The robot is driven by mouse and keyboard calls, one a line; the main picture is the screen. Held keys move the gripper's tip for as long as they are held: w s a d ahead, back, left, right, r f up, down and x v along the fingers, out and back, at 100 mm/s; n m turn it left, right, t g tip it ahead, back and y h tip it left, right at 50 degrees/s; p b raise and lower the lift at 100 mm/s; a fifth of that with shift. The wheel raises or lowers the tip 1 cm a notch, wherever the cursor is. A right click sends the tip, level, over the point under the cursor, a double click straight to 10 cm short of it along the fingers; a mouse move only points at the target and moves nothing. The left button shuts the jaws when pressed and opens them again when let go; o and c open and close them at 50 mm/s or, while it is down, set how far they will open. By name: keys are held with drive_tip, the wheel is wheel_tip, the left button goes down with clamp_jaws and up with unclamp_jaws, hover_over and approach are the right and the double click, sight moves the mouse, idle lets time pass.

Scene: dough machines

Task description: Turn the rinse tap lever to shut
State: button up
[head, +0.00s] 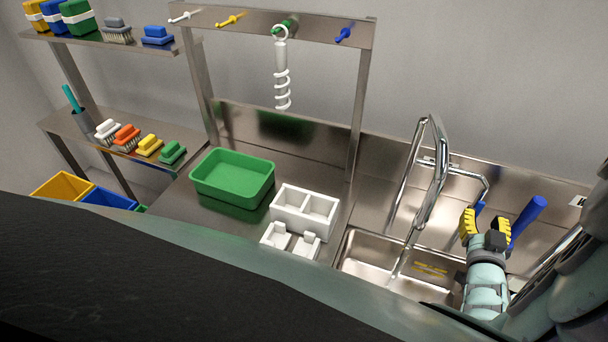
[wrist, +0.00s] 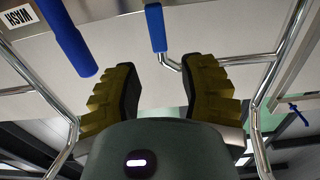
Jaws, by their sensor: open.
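My gripper (head: 483,226) is at the right side of the sink, its yellow fingers open and apart. In the wrist view my gripper (wrist: 164,72) has nothing between its pads. A slim blue lever (wrist: 155,28) on a bent chrome stem lies just beyond the fingertips, in line with the gap; it seems to be the rinse lever. It also shows in the head view as a blue piece (head: 479,208) partly hidden by the left finger.
The chrome spout (head: 432,185) arches over the steel sink (head: 365,262), with a pale streak like water below it. The thicker blue lever (head: 527,218) stands close right of my gripper. A green tub (head: 232,178) and white holder (head: 305,208) are left.

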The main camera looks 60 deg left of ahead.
sight(482, 203)
drive_tip(key=shift+b+x, duration=0.95)
drive_tip(key=shift+x, duration=1.45)
drive_tip(key=shift+w+a, duration=0.1)
drive_tip(key=shift+a, duration=0.05)
